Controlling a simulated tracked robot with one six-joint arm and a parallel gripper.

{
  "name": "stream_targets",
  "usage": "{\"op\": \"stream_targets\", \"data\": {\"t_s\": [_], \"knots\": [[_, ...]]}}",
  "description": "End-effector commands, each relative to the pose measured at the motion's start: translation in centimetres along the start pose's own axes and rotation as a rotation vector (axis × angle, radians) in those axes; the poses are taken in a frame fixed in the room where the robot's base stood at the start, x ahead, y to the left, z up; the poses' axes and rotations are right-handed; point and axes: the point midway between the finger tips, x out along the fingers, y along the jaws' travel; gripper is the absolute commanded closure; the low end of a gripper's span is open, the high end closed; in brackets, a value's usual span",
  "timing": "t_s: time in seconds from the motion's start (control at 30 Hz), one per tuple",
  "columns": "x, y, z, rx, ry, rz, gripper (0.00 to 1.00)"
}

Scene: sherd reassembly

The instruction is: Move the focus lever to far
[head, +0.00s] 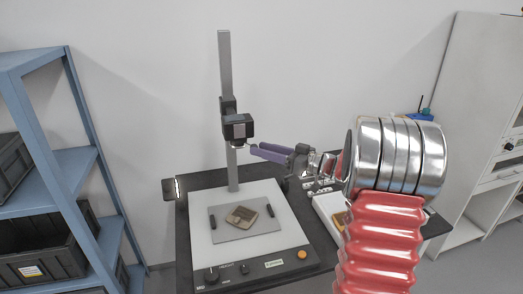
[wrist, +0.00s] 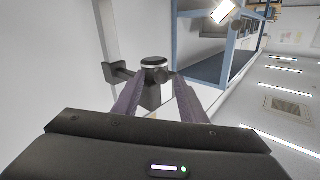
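The camera unit (head: 238,127), a dark box, is mounted on a tall grey column (head: 225,62) above the copy stand. It also shows in the wrist view (wrist: 151,97), with a round, light-ringed part (wrist: 153,62) on it. I cannot clearly make out the focus lever or its setting; it is too small or hidden near the fingertips. My gripper (head: 252,150) has purple fingers that reach to the lower right side of the camera unit. In the wrist view the fingers (wrist: 156,76) stand apart, one on each side of the unit. Whether they touch it I cannot tell.
A brown sherd (head: 242,216) lies on a grey plate (head: 222,231) on the white stand base (head: 205,250), which has knobs in front. A blue shelf (head: 70,160) with dark bins stands at left. A white cabinet (head: 470,100) stands at right.

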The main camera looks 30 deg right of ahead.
Motion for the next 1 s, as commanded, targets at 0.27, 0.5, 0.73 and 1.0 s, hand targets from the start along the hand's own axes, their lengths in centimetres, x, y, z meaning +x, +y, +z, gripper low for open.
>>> {"op": "stream_targets", "data": {"t_s": [0.27, 0.5, 0.73, 1.0], "knots": [[-4.4, 0.2, 0.0, 0.0, 0.002, 0.005, 0.62], [-8.5, 0.1, 0.0, 0.0, 0.002, 0.003, 0.62], [-11.8, 0.1, 0.1, 0.0, 0.001, 0.002, 0.62], [-12.7, 0.1, 0.1, 0.0, 0.001, -0.001, 0.62]]}}
